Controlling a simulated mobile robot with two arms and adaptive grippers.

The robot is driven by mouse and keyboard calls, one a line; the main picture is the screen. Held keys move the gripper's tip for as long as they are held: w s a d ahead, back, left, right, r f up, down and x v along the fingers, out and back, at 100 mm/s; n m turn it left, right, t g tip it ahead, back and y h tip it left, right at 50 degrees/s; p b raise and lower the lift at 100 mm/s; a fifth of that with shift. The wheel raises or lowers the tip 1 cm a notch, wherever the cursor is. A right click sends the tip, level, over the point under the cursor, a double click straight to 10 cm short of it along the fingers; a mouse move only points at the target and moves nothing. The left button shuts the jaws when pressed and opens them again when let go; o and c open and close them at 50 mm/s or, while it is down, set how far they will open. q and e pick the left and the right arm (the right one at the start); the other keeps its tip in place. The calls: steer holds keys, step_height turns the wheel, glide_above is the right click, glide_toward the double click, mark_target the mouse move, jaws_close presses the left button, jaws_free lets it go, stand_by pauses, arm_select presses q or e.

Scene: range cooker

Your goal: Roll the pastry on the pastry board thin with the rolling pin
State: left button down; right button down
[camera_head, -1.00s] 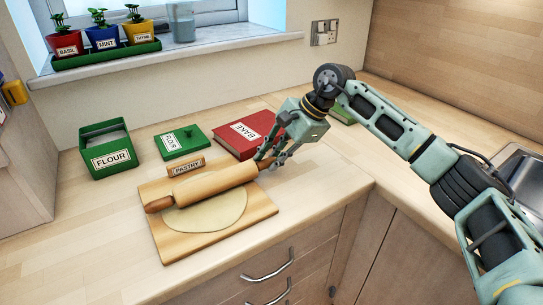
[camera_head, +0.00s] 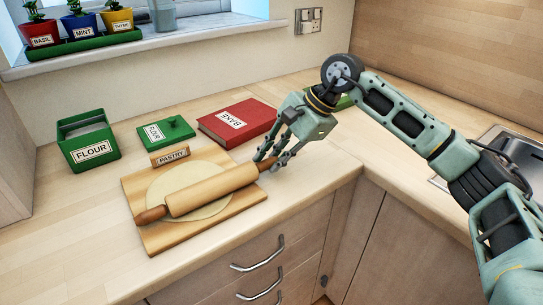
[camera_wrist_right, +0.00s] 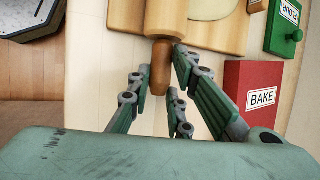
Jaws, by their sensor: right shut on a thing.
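The rolling pin (camera_head: 213,189) lies slantwise across the pastry (camera_head: 190,178), which is a flat, pale, roughly round sheet. My right gripper (camera_head: 267,161) is shut on the pin's right handle. In the right wrist view the handle (camera_wrist_right: 160,68) sits between the fingers of my right gripper (camera_wrist_right: 166,85). The pin's left handle (camera_head: 151,215) is free, over the board's left side. My left gripper is not in view.
Potted herbs (camera_head: 83,32) are on the windowsill. A sink (camera_head: 500,150) is at right. The counter's front edge runs close before the board.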

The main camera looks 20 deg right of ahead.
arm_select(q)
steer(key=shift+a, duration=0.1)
arm_select(e)
steer(key=shift+f, duration=0.2)
steer(key=shift+w+a+r+p, duration=0.15)
steer(key=shift+r+p, duration=0.7)
steer(key=shift+r, duration=0.25)
step_height(320, 180, up, 2)
steer(key=shift+r+p, duration=0.15)
steer(key=shift+p, duration=0.5)
steer(key=shift+r, duration=0.45)
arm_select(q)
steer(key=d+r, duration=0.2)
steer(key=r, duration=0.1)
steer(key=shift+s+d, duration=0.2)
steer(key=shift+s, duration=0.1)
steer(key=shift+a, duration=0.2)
